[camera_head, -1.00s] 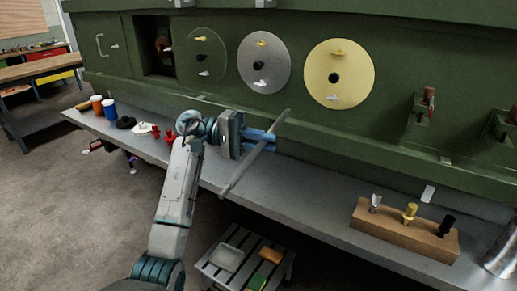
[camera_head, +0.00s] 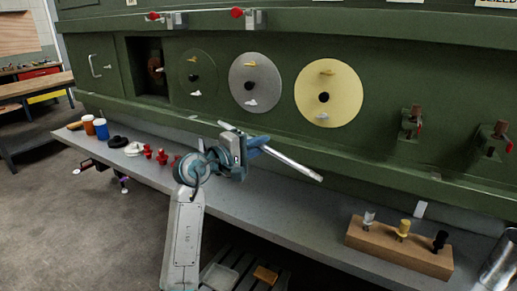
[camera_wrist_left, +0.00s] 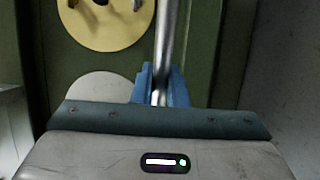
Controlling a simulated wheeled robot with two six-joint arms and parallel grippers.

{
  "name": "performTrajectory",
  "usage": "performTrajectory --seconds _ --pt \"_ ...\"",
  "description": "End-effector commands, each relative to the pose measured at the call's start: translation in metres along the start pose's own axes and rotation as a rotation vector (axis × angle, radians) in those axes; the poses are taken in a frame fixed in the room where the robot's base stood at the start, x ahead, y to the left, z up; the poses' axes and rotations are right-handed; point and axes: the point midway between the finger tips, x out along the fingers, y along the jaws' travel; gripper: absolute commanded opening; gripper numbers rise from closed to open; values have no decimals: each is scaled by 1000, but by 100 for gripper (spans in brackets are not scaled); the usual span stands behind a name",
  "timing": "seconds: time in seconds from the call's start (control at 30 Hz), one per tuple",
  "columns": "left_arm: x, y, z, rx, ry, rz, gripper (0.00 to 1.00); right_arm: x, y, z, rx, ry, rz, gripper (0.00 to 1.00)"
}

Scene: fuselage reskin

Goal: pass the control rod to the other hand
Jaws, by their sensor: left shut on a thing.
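The control rod is a grey metal rod (camera_head: 292,165) held above the shelf in the head view. It slants down from upper left to lower right, with its right end free. My left gripper (camera_head: 258,143) has blue fingers shut on the rod. In the left wrist view the rod (camera_wrist_left: 167,45) runs up and away from between the blue fingers (camera_wrist_left: 160,88). My right gripper is in neither view.
A grey shelf (camera_head: 290,213) runs along the green fuselage wall (camera_head: 420,60) with its discs. A wooden block (camera_head: 395,248) with several pegs sits at right, near a metal cup (camera_head: 500,262). Red parts and small jars stand at left. A low stand (camera_head: 235,268) is below.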

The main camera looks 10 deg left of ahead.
Motion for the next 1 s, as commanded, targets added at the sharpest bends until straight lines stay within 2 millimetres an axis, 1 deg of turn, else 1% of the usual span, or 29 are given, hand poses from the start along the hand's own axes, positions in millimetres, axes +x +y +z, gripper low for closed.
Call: performTrajectory --seconds 0.2,0.27,0.37,0.47,0.8,1.0 --pt "0 -2 0 0 42 0 0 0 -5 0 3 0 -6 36" --pt "-3 -6 4 0 33 -1 0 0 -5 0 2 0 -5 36" --pt "-14 -15 16 -2 -4 -2 0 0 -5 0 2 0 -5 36" --pt "-29 -28 33 -1 -57 -3 0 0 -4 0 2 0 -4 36" --pt "-88 -78 102 -2 -264 -4 0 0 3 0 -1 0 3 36" --pt "-118 -103 137 -2 -372 -2 0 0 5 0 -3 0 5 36"
